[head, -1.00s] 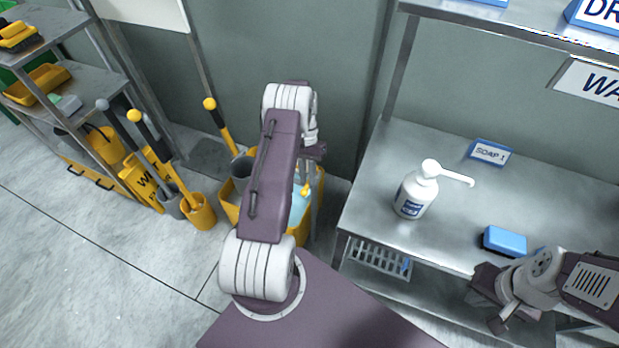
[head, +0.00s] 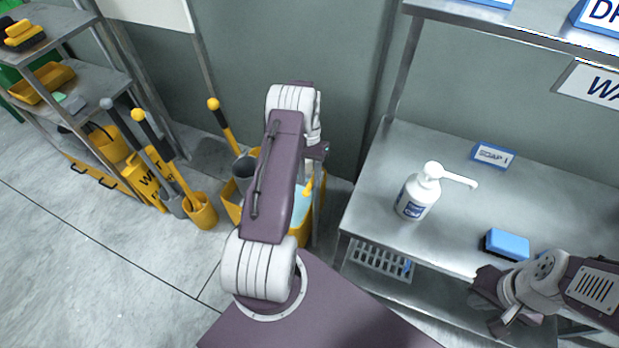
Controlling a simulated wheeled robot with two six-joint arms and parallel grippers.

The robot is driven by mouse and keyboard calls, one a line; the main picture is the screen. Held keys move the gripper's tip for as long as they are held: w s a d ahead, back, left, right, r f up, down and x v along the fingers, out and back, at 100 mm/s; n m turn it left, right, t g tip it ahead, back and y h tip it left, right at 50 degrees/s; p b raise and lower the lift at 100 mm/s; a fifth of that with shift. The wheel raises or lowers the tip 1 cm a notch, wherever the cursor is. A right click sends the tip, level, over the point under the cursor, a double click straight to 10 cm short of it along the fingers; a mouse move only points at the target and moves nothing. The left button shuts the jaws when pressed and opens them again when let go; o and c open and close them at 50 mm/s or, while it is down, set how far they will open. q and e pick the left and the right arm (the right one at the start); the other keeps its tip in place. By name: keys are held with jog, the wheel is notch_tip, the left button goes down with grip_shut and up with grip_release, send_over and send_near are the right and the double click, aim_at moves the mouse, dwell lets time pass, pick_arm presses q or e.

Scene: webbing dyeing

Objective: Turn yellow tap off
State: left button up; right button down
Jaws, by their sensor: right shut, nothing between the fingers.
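I cannot make out a yellow tap for certain in the head view. A small upright yellow piece (head: 308,188) shows beside my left arm, over a yellow bucket with light blue inside, but I cannot tell what it is. My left arm reaches up the middle of the view and hides part of that bucket. My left gripper (head: 318,150) is mostly hidden behind the arm, so its jaws cannot be read. My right gripper (head: 484,296) is shut and empty at the lower right, by the front edge of the steel table.
The steel table (head: 370,215) holds a white soap pump bottle (head: 416,195), a blue sponge (head: 507,244) and a SOAP 1 sign (head: 493,155). A white basket (head: 380,258) is below. Yellow mop gear (head: 201,211) and shelves (head: 100,82) stand left. The left floor is clear.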

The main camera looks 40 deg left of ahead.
pick_arm(q)
jog(key=v, duration=0.8)
jog(key=shift+a+r, duration=0.2)
jog(key=shift+r, duration=0.15)
jog(key=shift+w, duration=0.1)
